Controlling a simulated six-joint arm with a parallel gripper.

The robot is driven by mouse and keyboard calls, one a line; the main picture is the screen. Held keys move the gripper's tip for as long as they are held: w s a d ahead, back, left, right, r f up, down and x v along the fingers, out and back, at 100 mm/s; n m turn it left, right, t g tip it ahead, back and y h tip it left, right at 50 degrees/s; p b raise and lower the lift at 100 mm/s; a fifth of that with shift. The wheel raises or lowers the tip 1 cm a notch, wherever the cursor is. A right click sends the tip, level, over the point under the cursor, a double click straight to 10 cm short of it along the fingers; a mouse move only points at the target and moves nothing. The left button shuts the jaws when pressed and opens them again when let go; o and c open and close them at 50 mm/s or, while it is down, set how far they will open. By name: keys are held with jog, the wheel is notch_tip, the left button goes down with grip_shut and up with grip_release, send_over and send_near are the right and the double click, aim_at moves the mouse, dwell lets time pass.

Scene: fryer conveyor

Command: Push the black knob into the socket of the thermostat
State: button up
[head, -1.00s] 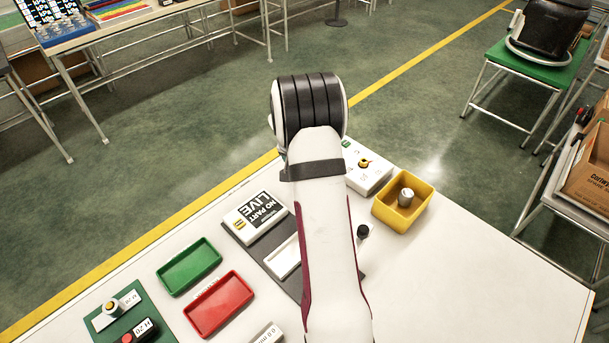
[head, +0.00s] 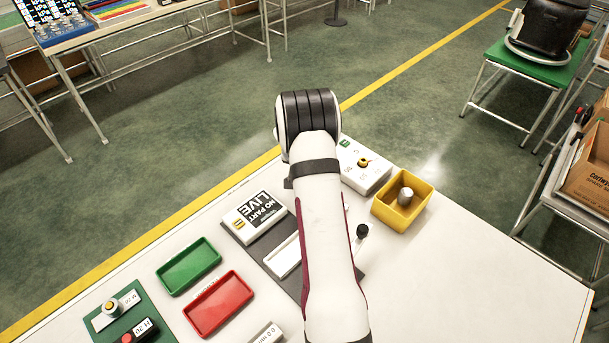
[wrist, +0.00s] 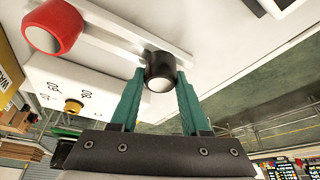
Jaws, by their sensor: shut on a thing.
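In the wrist view my gripper (wrist: 160,88) has its two teal fingers on either side of a black knob (wrist: 159,72) with a pale grey end face, and is shut on it. The thermostat is a white box with printed numbers and a brass-coloured socket (wrist: 73,105); it lies to the left of the fingers, apart from the knob. In the head view the thermostat (head: 347,172) stands at the far edge of the table, just right of my arm. My arm hides the gripper there.
A yellow bin (head: 377,211) holding a grey cylinder stands right of the thermostat. A red knob (wrist: 52,27) is in the wrist view. Green (head: 189,266) and red (head: 218,303) trays lie left. The table's right side is clear.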

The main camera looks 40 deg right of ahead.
grip_shut()
jog(key=shift+r, duration=2.55)
jog(key=s+d+r, duration=0.3)
jog(key=s+d, duration=0.1)
jog(key=d, duration=0.3)
jog(key=s+d+r, duration=0.4)
jog(key=s+d, duration=0.1)
jog(key=d, duration=0.3)
jog(key=shift+f, duration=2.85)
